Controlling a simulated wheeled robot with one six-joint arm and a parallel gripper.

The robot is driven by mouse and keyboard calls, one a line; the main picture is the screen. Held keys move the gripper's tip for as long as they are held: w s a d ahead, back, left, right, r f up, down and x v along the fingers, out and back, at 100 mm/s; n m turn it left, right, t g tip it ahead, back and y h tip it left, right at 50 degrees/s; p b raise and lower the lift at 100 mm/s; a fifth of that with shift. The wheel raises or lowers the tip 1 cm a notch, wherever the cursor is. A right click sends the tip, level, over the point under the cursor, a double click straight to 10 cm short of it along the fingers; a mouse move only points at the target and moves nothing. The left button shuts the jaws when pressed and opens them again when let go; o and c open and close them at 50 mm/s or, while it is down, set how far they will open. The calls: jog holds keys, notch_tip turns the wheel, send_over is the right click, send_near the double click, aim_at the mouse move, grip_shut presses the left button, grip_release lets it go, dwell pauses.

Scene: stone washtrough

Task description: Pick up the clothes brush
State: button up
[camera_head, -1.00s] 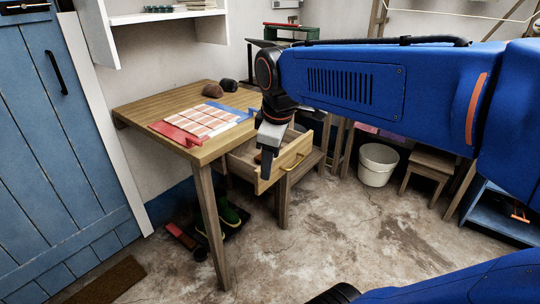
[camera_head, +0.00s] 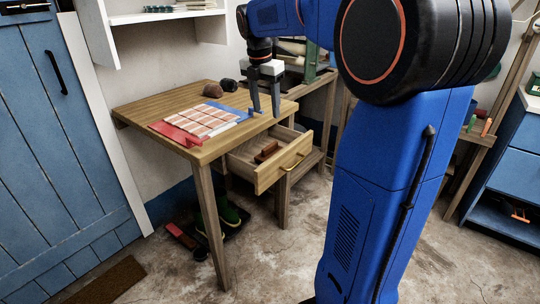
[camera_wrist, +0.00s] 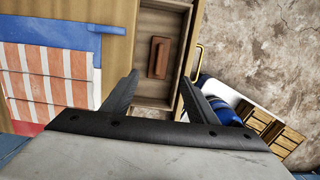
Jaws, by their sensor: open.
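The clothes brush appears to be the reddish-brown wooden block (camera_head: 266,151) lying in the pulled-out drawer (camera_head: 268,178). In the wrist view the brush (camera_wrist: 159,57) lies lengthwise on the drawer floor, clear of the walls. Its bristles do not show. My gripper (camera_head: 265,112) is open and empty, pointing down above the drawer side of the table. In the wrist view its fingers (camera_wrist: 160,80) stand apart, one to each side of the brush's line, with the brush beyond their tips.
The wooden table (camera_head: 150,100) carries a checked cloth (camera_head: 208,121) on red and blue pieces, and two dark lumps at the back. The drawer has a brass handle (camera_head: 291,161). Green boots (camera_head: 228,214) stand beneath. A white shelf (camera_head: 168,17) hangs above. Floor in front is clear.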

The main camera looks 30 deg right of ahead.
aim_at(270, 145)
jog(key=f, duration=0.5)
jog(key=d+f, duration=0.1)
jog(key=f, duration=0.5)
jog(key=w+d+f, duration=0.1)
jog(key=f, duration=0.4)
jog(key=shift+f, duration=0.3)
jog(key=shift+f, duration=0.25)
jog(key=c, duration=1)
notch_tip(270, 145, up, 10)
jog(key=shift+r, duration=0.25)
